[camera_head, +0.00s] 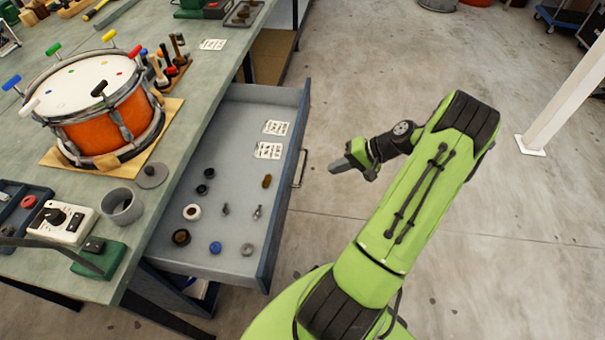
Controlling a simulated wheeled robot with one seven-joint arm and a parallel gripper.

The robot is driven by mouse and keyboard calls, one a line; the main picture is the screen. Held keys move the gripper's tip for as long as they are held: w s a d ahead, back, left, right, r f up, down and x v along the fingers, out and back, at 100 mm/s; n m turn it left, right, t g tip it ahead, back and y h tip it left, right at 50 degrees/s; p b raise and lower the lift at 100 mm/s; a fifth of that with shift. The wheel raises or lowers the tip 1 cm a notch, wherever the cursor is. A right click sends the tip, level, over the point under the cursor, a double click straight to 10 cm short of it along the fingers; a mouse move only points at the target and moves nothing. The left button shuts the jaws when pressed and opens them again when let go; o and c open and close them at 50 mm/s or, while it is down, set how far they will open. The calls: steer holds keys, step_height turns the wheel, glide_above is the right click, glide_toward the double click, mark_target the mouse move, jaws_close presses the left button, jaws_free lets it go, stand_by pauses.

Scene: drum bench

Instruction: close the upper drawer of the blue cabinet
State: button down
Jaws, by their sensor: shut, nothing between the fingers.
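The upper drawer (232,259) of the blue cabinet stands pulled out from under the bench. Its inside shows several small parts and two paper labels. A bar handle (300,168) sits on its blue front panel (284,200), which faces right. My gripper (335,167) is shut and empty, a little to the right of the handle and apart from it in the picture. The fingers point left toward the drawer front. The cabinet body is mostly hidden under the bench. Part of a lower drawer (170,290) shows below the upper one.
The bench top (185,120) holds an orange drum (105,118) on a wooden board, a grey cup (122,206), a white meter box (65,222) and tools. A white post (565,95) stands at the right.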

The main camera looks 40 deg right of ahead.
mark_target(290, 179)
steer(key=b+x, duration=0.3)
steer(key=x, duration=0.6)
steer(key=shift+a+f, duration=0.2)
steer(key=shift+f, duration=0.05)
steer(key=shift+w+a+r, duration=0.1)
steer(key=shift+w+a, duration=0.3)
steer(key=shift+w, duration=0.15)
steer(key=shift+w+a+r, duration=0.1)
steer(key=shift+w+a, duration=0.3)
steer(key=shift+w, duration=0.2)
steer(key=shift+w+a+b, duration=0.3)
steer(key=shift+w, duration=0.1)
steer(key=shift+r, duration=0.1)
